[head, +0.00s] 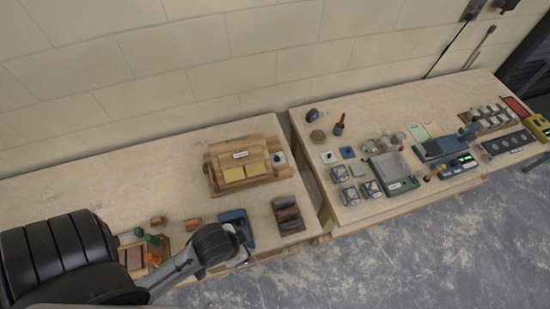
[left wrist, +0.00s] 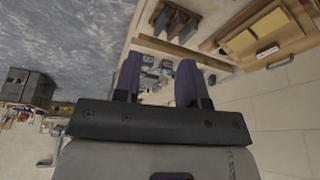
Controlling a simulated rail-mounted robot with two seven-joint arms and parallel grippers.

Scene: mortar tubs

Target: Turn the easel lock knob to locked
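The wooden easel (head: 238,172) stands on the left bench against the wall, with yellow sheets and a small white label on its front. A small dark knob (head: 279,158) shows at the easel's right end; its lock position is too small to read. In the left wrist view the easel (left wrist: 265,32) is at the upper right, upside down. My left gripper (left wrist: 159,78) has its two dark fingers apart with nothing held between them. In the head view my left arm reaches over the front of the left bench, short of the easel; its fingers are hard to make out. My right gripper is not in view.
A dark brown rack (head: 288,215) and a blue item (head: 238,222) sit in front of the easel. Copper-coloured pieces (head: 192,222) lie to the left. The right bench (head: 430,190) holds a scale, cubes, jars and trays. Bench left of the easel is clear.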

